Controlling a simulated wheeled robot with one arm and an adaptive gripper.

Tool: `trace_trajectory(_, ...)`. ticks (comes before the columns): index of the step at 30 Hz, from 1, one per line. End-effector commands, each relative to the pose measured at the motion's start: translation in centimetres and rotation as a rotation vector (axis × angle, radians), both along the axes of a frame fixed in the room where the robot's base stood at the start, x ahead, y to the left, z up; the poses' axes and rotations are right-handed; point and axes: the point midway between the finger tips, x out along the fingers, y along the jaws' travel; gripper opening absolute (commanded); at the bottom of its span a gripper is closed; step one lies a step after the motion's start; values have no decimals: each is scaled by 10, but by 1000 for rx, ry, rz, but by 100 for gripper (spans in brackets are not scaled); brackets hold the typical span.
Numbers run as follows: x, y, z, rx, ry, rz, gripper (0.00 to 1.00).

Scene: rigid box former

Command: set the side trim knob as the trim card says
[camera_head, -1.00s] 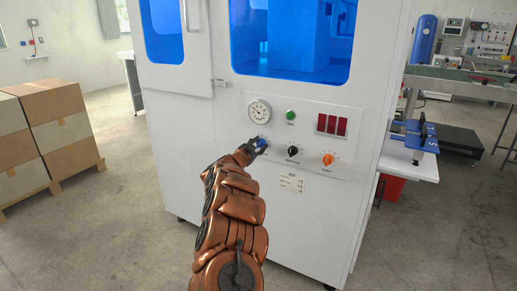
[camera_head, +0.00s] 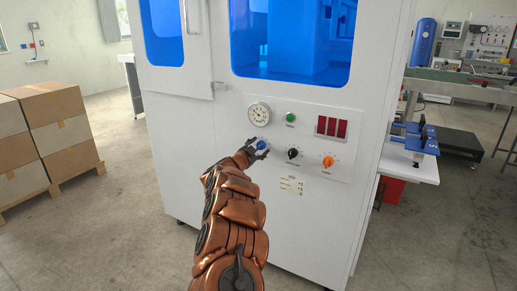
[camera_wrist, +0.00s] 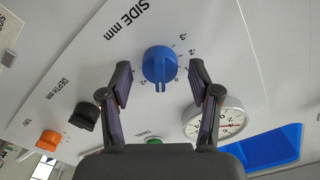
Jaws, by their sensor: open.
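The blue side trim knob (camera_wrist: 160,62) is in the upper middle of the wrist view, beside the label "SIDE mm". A grooved tab on the knob points down in that view, and scale numbers run around it. My gripper (camera_wrist: 160,78) is open, with one finger on each side of the knob and visible gaps to both. In the head view the knob (camera_head: 262,144) shows just beyond my gripper (camera_head: 256,151). The trim card (camera_head: 291,185) is on the white panel below the knobs; its writing is too small to read.
A black depth knob (camera_head: 293,153) and an orange knob (camera_head: 328,161) sit right of the blue one. A round dial (camera_head: 259,114), a green button (camera_head: 291,118) and a red display (camera_head: 332,125) are above.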

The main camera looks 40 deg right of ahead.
Motion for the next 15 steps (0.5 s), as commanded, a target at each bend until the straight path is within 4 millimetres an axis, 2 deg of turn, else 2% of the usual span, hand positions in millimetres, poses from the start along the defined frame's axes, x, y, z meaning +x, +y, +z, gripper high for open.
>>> trace_trajectory(8,0,2,0,0,0,0,62)
trace_trajectory(15,-5,18,0,4,0,1,62)
